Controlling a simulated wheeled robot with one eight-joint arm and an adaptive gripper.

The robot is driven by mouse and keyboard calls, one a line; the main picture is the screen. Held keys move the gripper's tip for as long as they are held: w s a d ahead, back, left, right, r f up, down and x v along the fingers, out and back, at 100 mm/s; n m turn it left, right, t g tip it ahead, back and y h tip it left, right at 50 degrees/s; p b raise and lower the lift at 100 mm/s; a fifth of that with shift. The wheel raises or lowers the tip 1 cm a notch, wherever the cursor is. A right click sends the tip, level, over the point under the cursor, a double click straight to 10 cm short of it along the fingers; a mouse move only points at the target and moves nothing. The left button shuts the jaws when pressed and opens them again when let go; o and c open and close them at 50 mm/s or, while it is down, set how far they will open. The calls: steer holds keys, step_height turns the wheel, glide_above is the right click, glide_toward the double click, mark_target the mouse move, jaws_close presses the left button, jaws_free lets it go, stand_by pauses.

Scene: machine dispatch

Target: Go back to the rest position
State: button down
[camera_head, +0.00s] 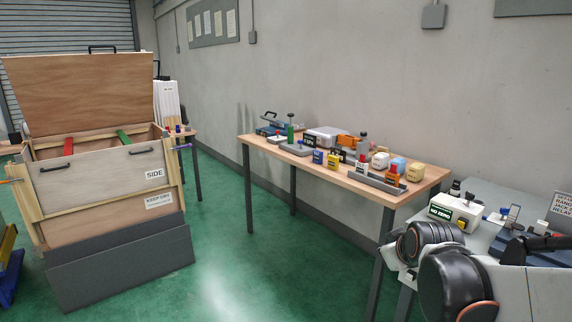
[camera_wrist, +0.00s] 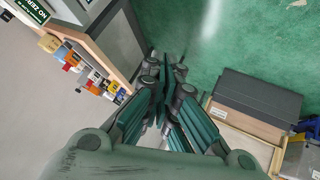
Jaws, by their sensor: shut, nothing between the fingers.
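My gripper (camera_wrist: 166,72) shows in the wrist view with its dark green fingers together and nothing between them. It hangs in the air over the green floor (camera_wrist: 215,45), apart from the furniture. In the head view my arm's black and white links are at the lower right, in front of the grey bench. I cannot make out the fingers there.
A wooden table (camera_head: 262,147) holds several small blocks and devices along the wall. A grey bench (camera_head: 480,192) with a white box (camera_head: 453,211) is at the right. The floor between is clear.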

steer(key=s+a+m+g, duration=0.1)
steer(key=s+a+m, duration=0.1)
steer(key=s, duration=0.9)
steer(key=s+a+m+g, duration=0.1)
steer(key=s+a+m, duration=0.1)
steer(key=s, duration=1)
steer(key=shift+a+m+y, duration=0.3)
steer(key=shift+a, duration=0.15)
steer(key=shift+s, duration=0.1)
